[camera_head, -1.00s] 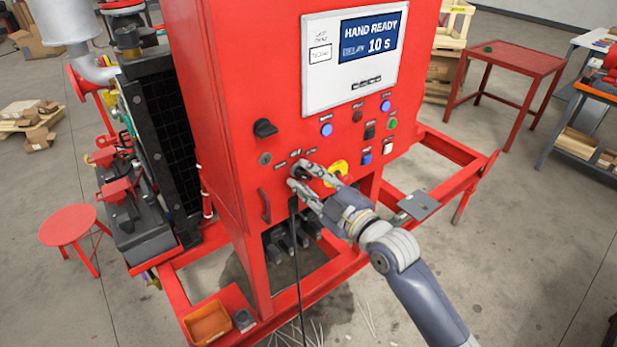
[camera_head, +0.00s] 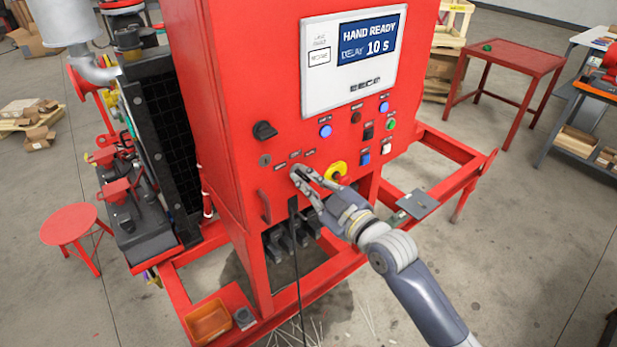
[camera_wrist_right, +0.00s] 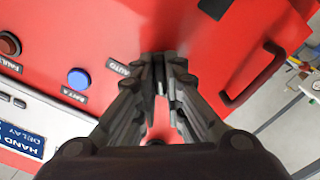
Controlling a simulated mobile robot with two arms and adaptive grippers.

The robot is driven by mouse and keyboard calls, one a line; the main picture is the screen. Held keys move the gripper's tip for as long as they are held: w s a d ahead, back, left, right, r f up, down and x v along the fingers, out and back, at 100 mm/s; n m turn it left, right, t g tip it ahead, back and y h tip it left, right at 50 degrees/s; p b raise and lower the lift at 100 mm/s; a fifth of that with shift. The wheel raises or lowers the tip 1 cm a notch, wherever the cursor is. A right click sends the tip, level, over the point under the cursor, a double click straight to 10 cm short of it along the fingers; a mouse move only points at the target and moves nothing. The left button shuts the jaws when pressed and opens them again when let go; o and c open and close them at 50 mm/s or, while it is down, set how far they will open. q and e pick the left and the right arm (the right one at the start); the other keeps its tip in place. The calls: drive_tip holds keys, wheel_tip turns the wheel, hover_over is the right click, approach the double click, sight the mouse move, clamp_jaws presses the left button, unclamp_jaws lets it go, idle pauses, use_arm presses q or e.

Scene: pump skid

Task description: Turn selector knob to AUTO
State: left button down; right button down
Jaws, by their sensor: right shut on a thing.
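The red control cabinet (camera_head: 232,100) has a display (camera_head: 370,40) reading "HAND READY" and "DELAY 10 s". My right gripper (camera_head: 298,174) is at the lower front of the panel, its fingers shut on the selector knob, which they mostly hide. In the right wrist view the fingertips of my right gripper (camera_wrist_right: 163,62) are close together against the red panel, with the "AUTO" label (camera_wrist_right: 117,68) just left of them. The knob's exact pointing direction cannot be told. My left gripper is not in view.
A yellow-and-red emergency stop (camera_head: 337,171) sits just right of my right gripper. A black rotary handle (camera_head: 264,131) is up and left, and a blue button (camera_head: 325,131) is above. A door handle (camera_head: 264,206) is at lower left. A black cable hangs below.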

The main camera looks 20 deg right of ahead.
drive_tip(key=m+p, duration=0.1)
drive_tip(key=m, duration=0.2)
drive_tip(key=shift+r+m, duration=0.1)
drive_tip(key=shift+m, duration=0.3)
drive_tip(key=m+p, duration=0.1)
drive_tip(key=m, duration=0.2)
drive_tip(key=shift+m, duration=0.3)
drive_tip(key=m, duration=0.9)
drive_tip(key=shift+m, duration=0.3)
drive_tip(key=c, duration=1.7)
unclamp_jaws()
drive_tip(key=shift+w, duration=0.1)
